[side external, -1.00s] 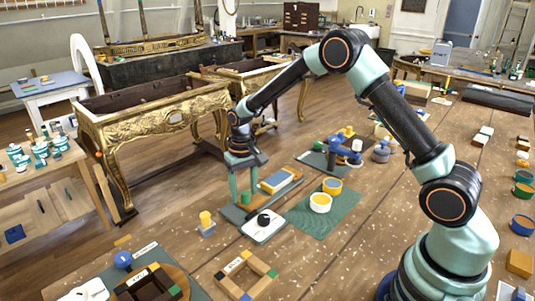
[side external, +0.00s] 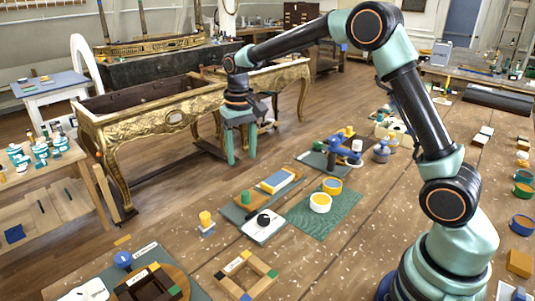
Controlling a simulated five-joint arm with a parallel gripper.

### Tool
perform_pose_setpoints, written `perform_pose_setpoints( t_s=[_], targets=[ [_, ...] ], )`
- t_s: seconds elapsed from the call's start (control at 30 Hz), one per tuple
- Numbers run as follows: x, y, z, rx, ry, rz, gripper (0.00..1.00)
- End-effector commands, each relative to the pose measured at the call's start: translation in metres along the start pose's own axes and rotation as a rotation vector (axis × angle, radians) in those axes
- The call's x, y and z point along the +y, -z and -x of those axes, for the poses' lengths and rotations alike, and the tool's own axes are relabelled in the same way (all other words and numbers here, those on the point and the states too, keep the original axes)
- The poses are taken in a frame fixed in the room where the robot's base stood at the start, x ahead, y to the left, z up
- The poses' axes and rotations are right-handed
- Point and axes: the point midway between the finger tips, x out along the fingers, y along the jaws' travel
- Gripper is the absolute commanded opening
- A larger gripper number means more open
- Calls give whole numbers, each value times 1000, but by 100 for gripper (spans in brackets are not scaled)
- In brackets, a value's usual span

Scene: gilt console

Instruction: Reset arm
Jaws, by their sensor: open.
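My gripper (side external: 239,158) hangs from my arm with its two teal fingers pointing down. It is open, with a gap between the fingers and nothing held. It is raised above the work table (side external: 350,235), over its far edge as seen here. Below it in the picture, a small green piece (side external: 246,196) stands on a dark board next to a blue-and-yellow block (side external: 277,180). The gripper is apart from both.
A white plate with a black knob (side external: 263,225), a green mat (side external: 335,212) with white and yellow cups, and a blue device (side external: 345,150) stand nearby. Left are a wooden square frame (side external: 247,275) and a yellow-topped piece (side external: 206,220). A gilt console (side external: 150,125) stands behind.

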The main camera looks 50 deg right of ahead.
Motion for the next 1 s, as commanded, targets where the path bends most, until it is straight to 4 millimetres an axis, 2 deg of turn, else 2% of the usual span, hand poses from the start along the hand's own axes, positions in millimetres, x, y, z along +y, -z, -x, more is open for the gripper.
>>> perform_pose_setpoints(
  t_s=[0.23,0.37,0.6,0.7,0.83,1.0],
  targets=[
    [0,-1,3,6,1,2,62],
    [2,-10,18,36,9,17,62],
    [12,-51,67,147,32,75,62],
    [18,-72,81,194,40,100,62],
    [24,-100,95,259,50,134,62],
    [34,-137,102,343,58,179,62]
  ],
)
